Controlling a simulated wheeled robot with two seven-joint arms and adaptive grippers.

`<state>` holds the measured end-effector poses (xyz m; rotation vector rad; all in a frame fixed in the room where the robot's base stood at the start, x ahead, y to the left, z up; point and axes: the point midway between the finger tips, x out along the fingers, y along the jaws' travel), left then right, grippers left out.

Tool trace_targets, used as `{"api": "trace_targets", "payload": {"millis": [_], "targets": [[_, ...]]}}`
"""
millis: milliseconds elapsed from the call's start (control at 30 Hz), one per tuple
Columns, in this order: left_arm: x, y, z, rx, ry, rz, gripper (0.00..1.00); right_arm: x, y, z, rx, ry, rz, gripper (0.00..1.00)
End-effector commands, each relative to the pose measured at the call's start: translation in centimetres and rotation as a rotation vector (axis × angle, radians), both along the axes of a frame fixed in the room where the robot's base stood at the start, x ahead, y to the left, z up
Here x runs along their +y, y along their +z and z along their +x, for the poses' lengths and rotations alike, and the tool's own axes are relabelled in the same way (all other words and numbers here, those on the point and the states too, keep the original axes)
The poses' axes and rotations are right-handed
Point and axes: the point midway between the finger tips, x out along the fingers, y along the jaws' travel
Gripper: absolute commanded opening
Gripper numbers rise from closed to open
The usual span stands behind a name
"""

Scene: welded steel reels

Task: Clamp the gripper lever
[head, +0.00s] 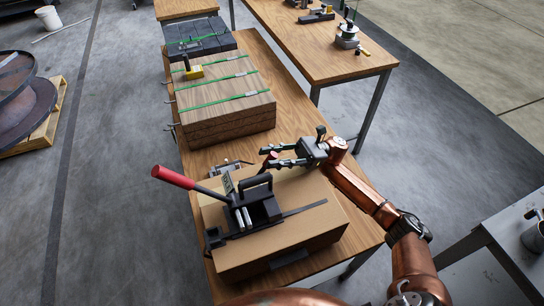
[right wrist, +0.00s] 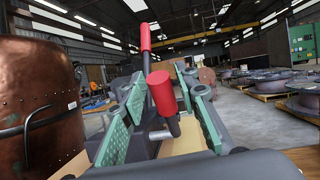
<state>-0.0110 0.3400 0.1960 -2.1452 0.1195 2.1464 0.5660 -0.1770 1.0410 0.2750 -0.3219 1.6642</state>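A black strapping tool (head: 256,208) sits on a cardboard box (head: 290,252) on the wooden table. Its long lever with a red grip (head: 173,177) points up to the left; that grip also shows in the right wrist view (right wrist: 146,38), farther back. My right gripper (head: 273,157) is beyond the tool, its fingers pointing left. In the right wrist view, a shorter lever with a red knob (right wrist: 163,92) stands between its green-padded fingers. The fingers are apart, with gaps seen on both sides of the knob. My left gripper is not in view.
A dark strap (head: 304,209) lies across the box. Behind stand a green-strapped wooden stack (head: 225,105) with a yellow tool (head: 193,72) on it, and a dark strapped stack (head: 199,38). A second table (head: 318,55) holds more tools. A small metal item lies beside the box.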

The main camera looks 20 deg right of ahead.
Motion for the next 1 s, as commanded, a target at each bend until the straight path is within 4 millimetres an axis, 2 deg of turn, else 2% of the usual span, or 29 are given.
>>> {"api": "trace_targets", "payload": {"millis": [333,467,567,900,1000], "targets": [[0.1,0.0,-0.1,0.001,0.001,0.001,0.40,0.0,-0.1,0.0,0.001,0.000,-0.001,0.36],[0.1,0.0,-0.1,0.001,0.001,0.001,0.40,-0.8,-0.4,0.2,0.002,-0.003,-0.002,0.36],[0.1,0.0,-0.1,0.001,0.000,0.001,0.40,-2.2,-1.0,0.4,0.003,-0.003,-0.002,0.36],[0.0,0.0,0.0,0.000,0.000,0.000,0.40,-8.6,-3.5,1.2,0.003,-0.003,-0.002,0.36],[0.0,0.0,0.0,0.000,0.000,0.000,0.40,-9.8,-3.9,1.3,0.002,-0.002,-0.001,0.36]]}}
